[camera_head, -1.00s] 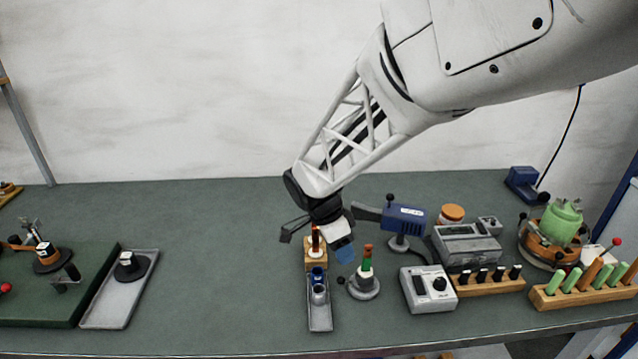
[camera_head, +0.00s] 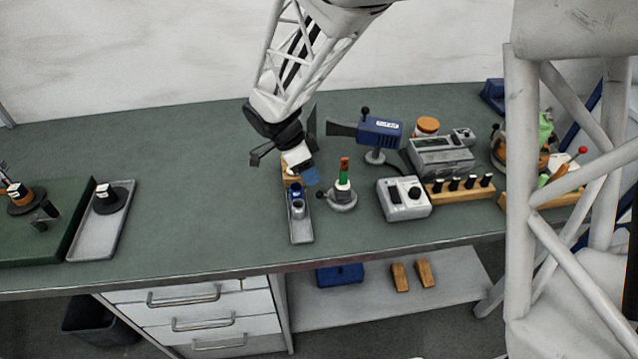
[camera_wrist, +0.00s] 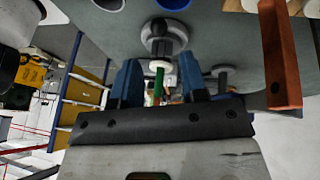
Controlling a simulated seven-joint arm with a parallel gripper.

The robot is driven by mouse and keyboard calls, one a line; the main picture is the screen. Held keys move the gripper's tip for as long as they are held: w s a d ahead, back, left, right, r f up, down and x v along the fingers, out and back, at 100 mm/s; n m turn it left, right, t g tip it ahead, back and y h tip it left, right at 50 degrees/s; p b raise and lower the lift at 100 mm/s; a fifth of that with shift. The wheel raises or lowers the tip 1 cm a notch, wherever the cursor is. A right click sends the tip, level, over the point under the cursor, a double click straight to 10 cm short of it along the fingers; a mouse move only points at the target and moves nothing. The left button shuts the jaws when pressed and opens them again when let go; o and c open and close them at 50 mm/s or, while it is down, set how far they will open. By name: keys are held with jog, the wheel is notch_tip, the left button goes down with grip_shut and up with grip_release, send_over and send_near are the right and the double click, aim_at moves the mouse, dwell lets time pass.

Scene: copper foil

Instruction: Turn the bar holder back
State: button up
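A round grey stand (camera_head: 343,200) holds an upright bar with a green lower part and a brown top (camera_head: 344,174), which I take as the bar holder. It stands on the bench right of a narrow grey tray. In the wrist view, the stand (camera_wrist: 160,30) is beyond my fingers, with the green bar (camera_wrist: 158,84) and a white collar in line with the gap between them. My gripper (camera_head: 304,172) hangs left of the bar, above a wooden block. In the wrist view, my blue fingers (camera_wrist: 160,85) are apart. I see no contact with the bar.
The narrow tray (camera_head: 301,232) holds small cups. A grey control box (camera_head: 404,199), a blue device (camera_head: 380,132) and a wooden rack (camera_head: 458,189) stand on the right. A tray (camera_head: 92,243) and green board (camera_head: 38,247) lie left; bench between is clear.

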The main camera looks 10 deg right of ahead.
aim_at(335, 192)
jog(key=shift+x, duration=3.35)
jog(key=shift+c, duration=0.2)
grip_shut()
